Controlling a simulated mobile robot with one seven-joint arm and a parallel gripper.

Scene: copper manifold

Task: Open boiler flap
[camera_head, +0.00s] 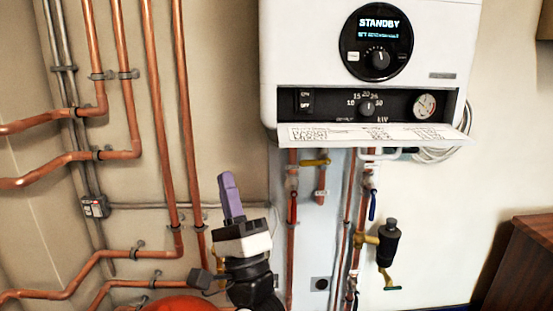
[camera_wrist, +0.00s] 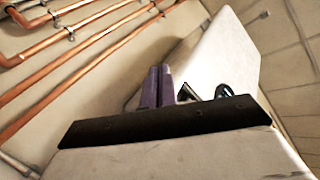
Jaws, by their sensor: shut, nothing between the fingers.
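The white boiler (camera_head: 370,50) hangs on the wall, with a lit display reading STANDBY. Its flap (camera_head: 372,134) is folded down and sticks out from the lower edge, printed side up. The dark control panel (camera_head: 335,103) behind it is exposed. My gripper (camera_head: 229,180), with purple fingers, is below and left of the boiler, apart from the flap. The fingers are together and empty. In the wrist view the purple fingers (camera_wrist: 158,80) point toward the wall, with the white boiler body (camera_wrist: 222,50) behind and to the right.
Copper pipes (camera_head: 158,110) run up the wall at left. More pipes and valves (camera_head: 292,205) hang below the boiler, with a black filter (camera_head: 386,243) at right. A brown wooden cabinet (camera_head: 530,265) stands at lower right. Bare wall lies between the left pipes and the boiler.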

